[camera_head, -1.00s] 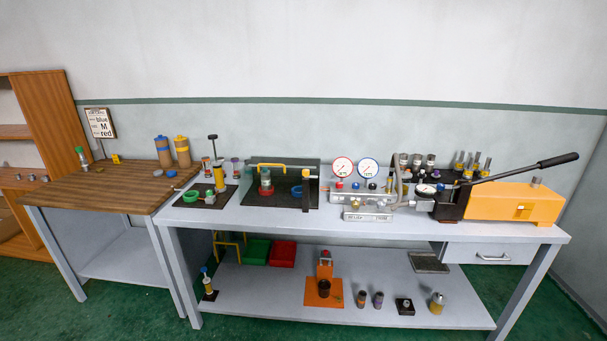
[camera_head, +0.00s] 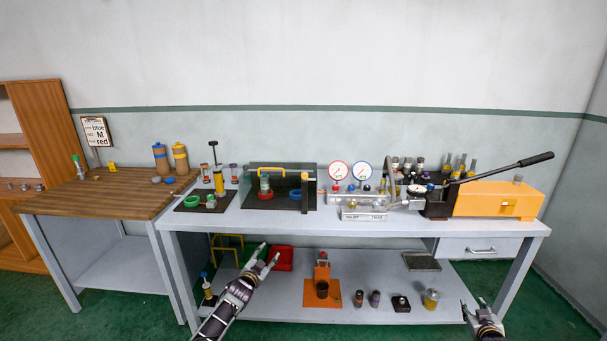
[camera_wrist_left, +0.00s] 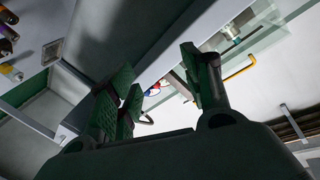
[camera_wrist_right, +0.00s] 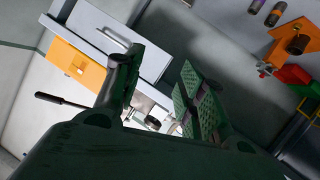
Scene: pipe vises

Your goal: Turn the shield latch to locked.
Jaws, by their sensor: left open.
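The clear shield (camera_head: 262,180) stands over a dark base on the grey bench, with a yellow handle (camera_head: 280,170) along its top. A dark upright piece with an orange top (camera_head: 304,188) is at its right front; it looks like the latch, but its setting is too small to read. The handle also shows in the left wrist view (camera_wrist_left: 238,73). My left gripper (camera_head: 268,257) is open and empty, in front of the bench and below the shield. My right gripper (camera_head: 474,311) is in front of the bench's right side, fingers apart and empty.
Right of the shield stand two gauges (camera_head: 350,171) and an orange pump (camera_head: 495,200) with a long black lever. A tool plate (camera_head: 190,205) lies left of it. The lower shelf (camera_head: 375,285) holds a red bin (camera_head: 283,258) and an orange stand (camera_head: 322,291).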

